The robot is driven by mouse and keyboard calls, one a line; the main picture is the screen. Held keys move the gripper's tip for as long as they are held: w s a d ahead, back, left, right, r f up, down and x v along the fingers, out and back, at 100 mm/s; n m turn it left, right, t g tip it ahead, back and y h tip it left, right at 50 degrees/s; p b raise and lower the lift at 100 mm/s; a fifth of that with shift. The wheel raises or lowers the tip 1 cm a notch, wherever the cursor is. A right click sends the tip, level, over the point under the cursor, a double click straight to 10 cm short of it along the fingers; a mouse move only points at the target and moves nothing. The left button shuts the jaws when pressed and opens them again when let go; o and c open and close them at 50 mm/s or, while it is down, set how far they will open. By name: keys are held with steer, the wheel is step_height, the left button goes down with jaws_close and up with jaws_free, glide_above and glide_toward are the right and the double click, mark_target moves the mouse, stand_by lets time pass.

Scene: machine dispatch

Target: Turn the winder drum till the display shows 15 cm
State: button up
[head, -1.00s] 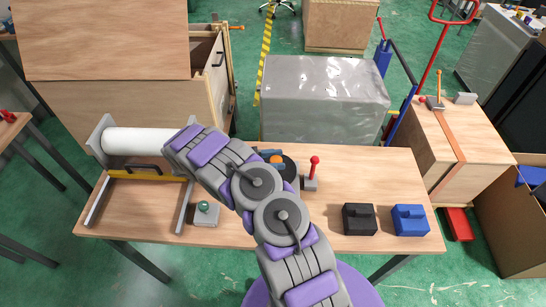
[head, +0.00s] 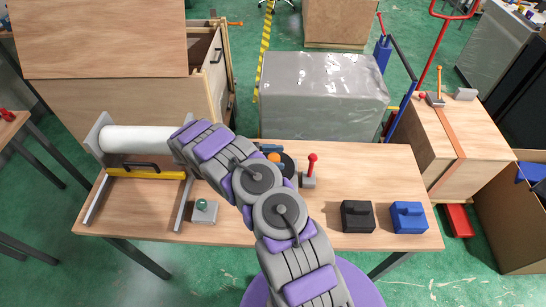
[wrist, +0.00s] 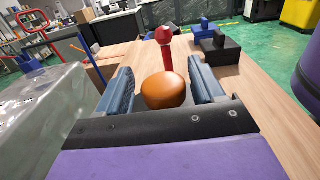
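In the wrist view the orange knob (wrist: 163,91) is between the two blue fingers of my gripper (wrist: 163,88). The fingers stand apart on either side of it, with narrow gaps showing, so my gripper looks open around it. A red-knobbed lever (head: 311,168) stands just right of the drum; it is behind the knob in the wrist view (wrist: 165,48). I see no readable display in either view.
A white roll (head: 135,139) lies in a frame with a yellow bar (head: 145,174) at the table's left. A green button box (head: 204,210), a black block (head: 357,216) and a blue block (head: 408,217) are on the table (head: 270,236). A grey wrapped crate (head: 320,95) stands behind.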

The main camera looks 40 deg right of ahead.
steer(key=shift+w+r, duration=0.1)
steer(key=shift+a+r, duration=0.2)
steer(key=r, duration=0.3)
steer(key=shift+s+a+r+p, duration=0.1)
steer(key=shift+s+p, duration=0.1)
steer(key=shift+p, duration=0.1)
steer(key=s+a+r, duration=0.1)
steer(key=s+a, duration=0.6)
steer(key=s, duration=0.6)
steer(key=shift+s+a+p, duration=0.15)
steer(key=shift+s+p, duration=0.1)
steer(key=shift+p, duration=0.1)
